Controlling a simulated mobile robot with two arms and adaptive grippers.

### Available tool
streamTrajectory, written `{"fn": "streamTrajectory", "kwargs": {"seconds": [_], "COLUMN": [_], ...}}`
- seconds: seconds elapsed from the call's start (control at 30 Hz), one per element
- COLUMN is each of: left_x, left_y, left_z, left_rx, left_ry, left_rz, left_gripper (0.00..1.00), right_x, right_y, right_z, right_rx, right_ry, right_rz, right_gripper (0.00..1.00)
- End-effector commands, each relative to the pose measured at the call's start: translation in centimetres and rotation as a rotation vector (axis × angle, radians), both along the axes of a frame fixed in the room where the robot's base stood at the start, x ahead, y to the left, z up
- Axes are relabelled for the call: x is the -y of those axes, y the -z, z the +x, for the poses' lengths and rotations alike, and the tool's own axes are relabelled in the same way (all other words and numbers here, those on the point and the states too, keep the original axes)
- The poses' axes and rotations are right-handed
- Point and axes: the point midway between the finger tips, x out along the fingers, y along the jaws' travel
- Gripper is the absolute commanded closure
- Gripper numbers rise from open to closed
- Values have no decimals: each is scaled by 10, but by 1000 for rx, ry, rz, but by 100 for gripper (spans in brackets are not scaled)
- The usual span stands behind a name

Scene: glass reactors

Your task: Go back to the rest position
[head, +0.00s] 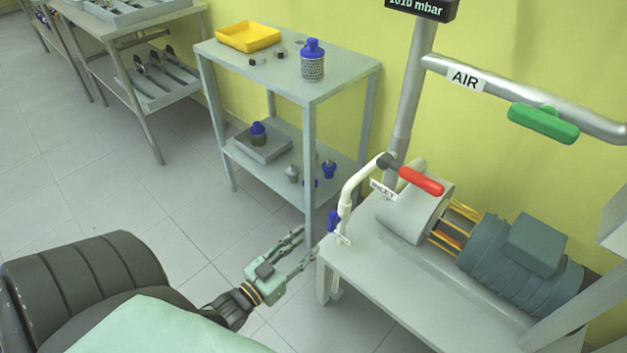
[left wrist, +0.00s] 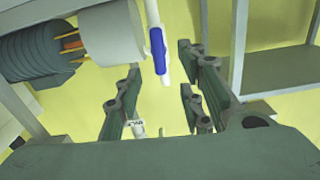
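My left gripper (head: 296,250) is in the lower middle of the head view, by the left end of the pump table (head: 345,275). Its fingers are apart with nothing between them. In the left wrist view the open fingers (left wrist: 160,105) also show spread. Ahead of them is the blue valve handle (left wrist: 158,50) on the white pipe; in the head view this blue handle (head: 333,221) is just above and right of the gripper, apart from it as far as I can tell. My right gripper is not in view.
The pump and motor (head: 510,262) sit on the pump table, with a red handle (head: 421,181) on the inlet pipe. A green AIR handle (head: 543,123) is on the wall pipe. A grey shelf (head: 345,82) stands behind. Floor at left is clear.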

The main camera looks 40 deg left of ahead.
Motion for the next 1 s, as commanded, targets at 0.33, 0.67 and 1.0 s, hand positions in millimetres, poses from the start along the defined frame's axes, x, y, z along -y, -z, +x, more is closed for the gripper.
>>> {"fn": "streamTrajectory", "kwargs": {"seconds": [0.33,0.67,1.0], "left_x": [-1,0,62], "left_y": [0,0,19], "left_z": [-5,-5,8], "left_rx": [1,-2,-301], "left_ry": [0,0,38], "left_rz": [0,-1,-1], "left_gripper": [64,64,64], "right_x": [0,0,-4], "right_y": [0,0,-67], "right_z": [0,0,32], "right_rx": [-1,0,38], "right_ry": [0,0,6], "right_rz": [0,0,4], "right_gripper": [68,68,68]}}
